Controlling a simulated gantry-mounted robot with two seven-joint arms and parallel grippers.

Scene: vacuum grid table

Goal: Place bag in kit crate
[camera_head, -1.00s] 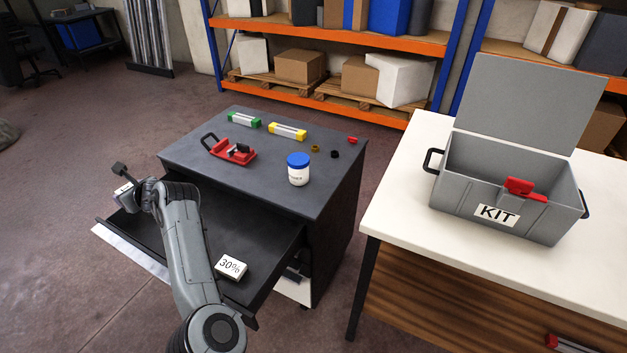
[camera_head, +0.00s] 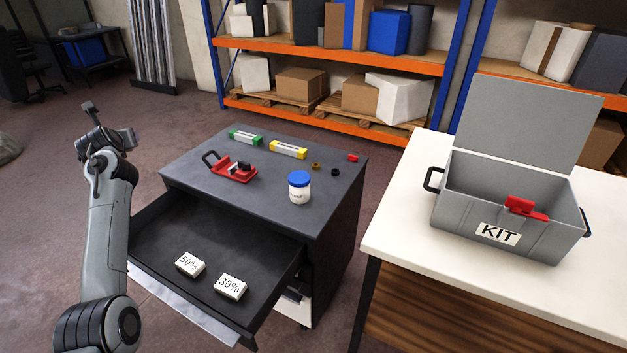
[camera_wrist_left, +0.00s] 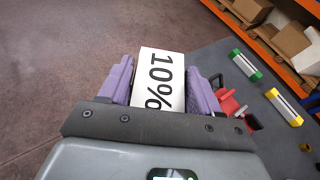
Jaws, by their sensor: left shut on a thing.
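A white, box-shaped bag marked "10%" (camera_wrist_left: 160,78) is between the purple fingers of my left gripper (camera_wrist_left: 162,85) in the left wrist view. In the head view, my left gripper (camera_head: 105,143) is shut and raised to the left of the dark cabinet; the bag cannot be clearly made out there. The grey kit crate (camera_head: 500,236) stands on the white-topped table at the right with its lid up. A red item (camera_head: 525,207) sits at its front wall. My right gripper is not in view.
The open drawer (camera_head: 230,235) holds white pieces marked "50%" (camera_head: 190,264) and "30%" (camera_head: 231,287). On the cabinet top stand a blue-lidded jar (camera_head: 299,187), a red tool (camera_head: 233,172), and green (camera_head: 245,138) and yellow (camera_head: 288,149) pieces. A gap separates cabinet and table (camera_head: 400,230).

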